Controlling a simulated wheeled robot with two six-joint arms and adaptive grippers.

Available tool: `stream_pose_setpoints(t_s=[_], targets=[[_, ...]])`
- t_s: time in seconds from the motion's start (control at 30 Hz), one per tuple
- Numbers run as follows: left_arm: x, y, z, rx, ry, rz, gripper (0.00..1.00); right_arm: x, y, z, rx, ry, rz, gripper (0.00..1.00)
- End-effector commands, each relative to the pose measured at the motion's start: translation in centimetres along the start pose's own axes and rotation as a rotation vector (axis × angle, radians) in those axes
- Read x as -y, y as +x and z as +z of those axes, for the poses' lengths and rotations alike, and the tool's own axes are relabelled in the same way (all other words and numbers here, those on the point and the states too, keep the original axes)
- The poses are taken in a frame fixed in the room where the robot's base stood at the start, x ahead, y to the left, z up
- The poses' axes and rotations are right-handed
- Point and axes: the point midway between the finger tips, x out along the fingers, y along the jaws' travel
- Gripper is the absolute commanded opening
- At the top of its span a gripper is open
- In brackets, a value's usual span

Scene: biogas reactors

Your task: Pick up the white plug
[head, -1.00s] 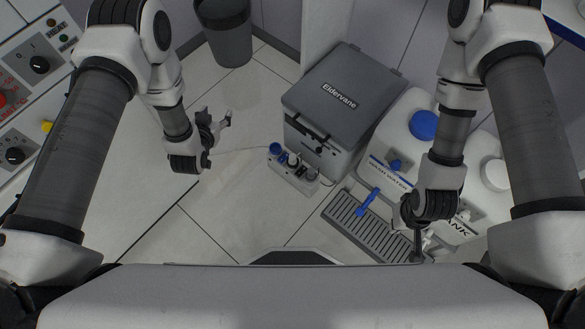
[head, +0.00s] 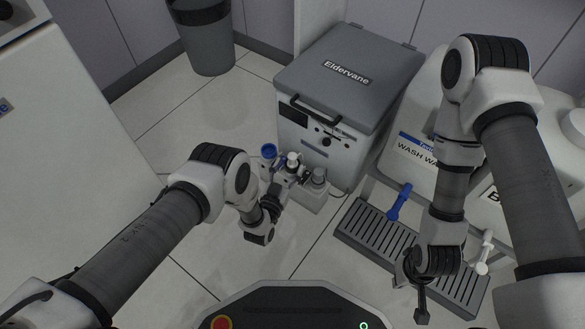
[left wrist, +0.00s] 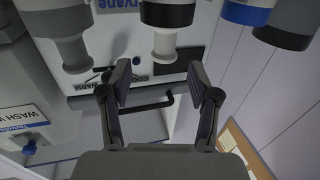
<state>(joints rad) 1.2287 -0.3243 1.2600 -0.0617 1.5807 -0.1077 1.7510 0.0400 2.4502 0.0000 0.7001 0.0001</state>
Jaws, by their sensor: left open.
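The white plug (head: 292,158) stands among other plugs in a small light rack (head: 311,198) in front of the grey cooler box. No contact with the plug is visible. My right gripper (head: 421,304) hangs over the drain grate, and its finger opening is unclear.
A blue plug (head: 268,151) and a grey plug (head: 319,173) flank the white plug closely. The Eldervane box (head: 345,75) stands right behind. A slatted grate (head: 372,233) and white tanks lie to the right.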

Motion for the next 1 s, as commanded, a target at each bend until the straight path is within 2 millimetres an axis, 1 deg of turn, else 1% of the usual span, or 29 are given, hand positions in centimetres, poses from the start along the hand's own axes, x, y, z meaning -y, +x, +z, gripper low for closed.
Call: stream_pose_setpoints(t_s=[0.03,0.17,0.2,0.3,0.5,0.53,0.57,0.6,0.7,1.0], targets=[[0.1,0.7,0.5,-0.001,0.001,0.000,0.61,0.0,1.0,0.0,0.000,0.000,0.000,0.00],[0.5,3.1,1.1,-0.003,0.001,-0.001,0.61,0.0,3.1,0.0,0.000,0.000,0.000,0.00],[0.5,3.8,1.0,-0.002,0.000,-0.001,0.61,0.0,3.3,0.0,0.001,0.001,0.000,0.00],[0.5,4.9,0.7,-0.001,0.000,-0.001,0.61,-0.1,3.6,0.0,-0.001,0.003,0.000,0.00],[0.5,5.1,0.4,0.002,-0.001,-0.002,0.61,-0.1,3.4,-0.1,-0.002,0.003,0.000,0.00],[0.5,5.1,0.4,0.002,-0.001,-0.002,0.58,-0.1,3.4,-0.1,-0.002,0.003,0.000,0.00],[0.5,5.0,0.4,0.002,-0.001,-0.002,0.47,-0.1,3.4,-0.1,-0.002,0.003,0.000,0.00],[0.5,5.0,0.4,0.002,-0.001,-0.002,0.33,-0.1,3.4,-0.1,-0.002,0.003,0.000,0.00],[0.5,5.0,0.4,0.002,-0.001,-0.002,0.00,-0.1,3.4,-0.1,-0.002,0.003,0.000,0.00],[0.5,5.0,0.4,0.002,0.000,-0.002,0.00,-0.1,3.4,0.0,-0.001,0.003,0.000,0.00]])
